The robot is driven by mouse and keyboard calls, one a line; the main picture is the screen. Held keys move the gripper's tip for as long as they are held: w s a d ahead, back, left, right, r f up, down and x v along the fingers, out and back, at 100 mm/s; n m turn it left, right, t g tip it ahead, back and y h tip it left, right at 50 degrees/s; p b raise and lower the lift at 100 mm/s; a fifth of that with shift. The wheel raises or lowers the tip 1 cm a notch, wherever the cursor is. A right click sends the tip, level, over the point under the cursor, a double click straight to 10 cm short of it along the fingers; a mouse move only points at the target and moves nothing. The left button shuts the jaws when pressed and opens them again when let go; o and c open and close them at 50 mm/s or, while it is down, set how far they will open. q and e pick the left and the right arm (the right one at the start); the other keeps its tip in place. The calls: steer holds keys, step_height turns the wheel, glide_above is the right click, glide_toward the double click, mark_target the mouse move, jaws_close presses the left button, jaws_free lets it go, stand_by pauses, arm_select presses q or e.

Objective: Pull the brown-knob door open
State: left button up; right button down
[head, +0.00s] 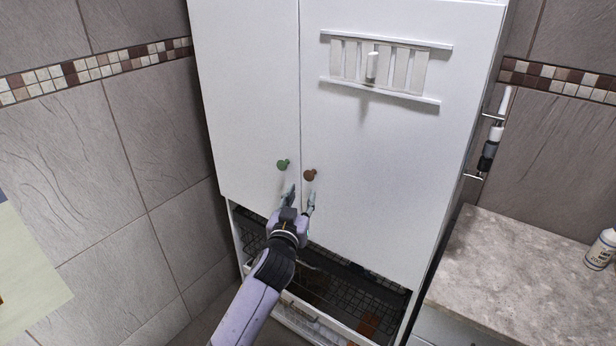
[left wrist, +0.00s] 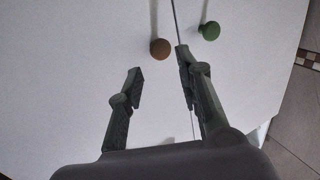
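The brown knob (head: 310,175) sits near the lower left corner of the right-hand white door (head: 390,170), which is shut. The brown knob also shows in the left wrist view (left wrist: 160,48), beyond the fingertips and between their lines. My left gripper (head: 300,193) is open and empty, just below the knob in the head view and apart from it. Its two spread fingers show in the left wrist view (left wrist: 160,62). A green knob (head: 283,164) is on the left-hand door (head: 245,90), close beside the brown one; it also shows in the left wrist view (left wrist: 209,31). My right gripper is not in view.
Wire baskets (head: 345,280) fill the open space under the doors. A white rack (head: 385,68) is fixed high on the right-hand door. A stone-topped counter (head: 520,275) with a bottle (head: 601,250) stands at the right. Tiled wall lies at the left.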

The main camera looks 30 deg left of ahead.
mark_target(308, 179)
arm_select(q)
steer(key=p+x, duration=0.1)
steer(key=x, duration=0.7)
steer(key=shift+w, duration=0.2)
steer(key=shift+c, duration=0.6)
jaws_close()
